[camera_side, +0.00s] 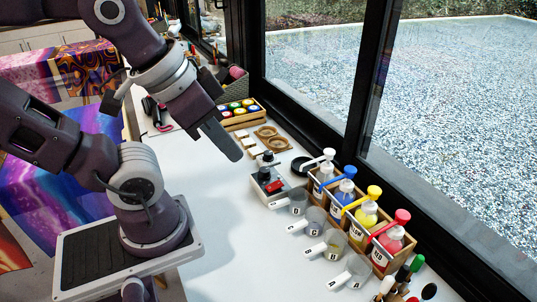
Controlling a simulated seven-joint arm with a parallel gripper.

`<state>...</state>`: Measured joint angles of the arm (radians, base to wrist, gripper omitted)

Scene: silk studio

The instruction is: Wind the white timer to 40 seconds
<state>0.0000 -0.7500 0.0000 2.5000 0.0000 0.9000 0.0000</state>
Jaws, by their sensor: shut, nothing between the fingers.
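A small white box-shaped device (279,200) stands on the white table, right of the picture's middle. It has a dark top, a red part and a round knob-like piece at its back. It is the likeliest white timer, but its markings and setting are too small to read. My gripper (236,155) points down and to the right, above the table and to the upper left of the device. Its fingers are shut together and empty. It appears apart from the device.
A wooden rack of pump bottles (344,203) stands along the window side, with labelled measuring cups (312,220) in front. Wooden pieces (270,137) and a box of paint jars (240,112) lie behind. The table's left middle (225,220) is clear.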

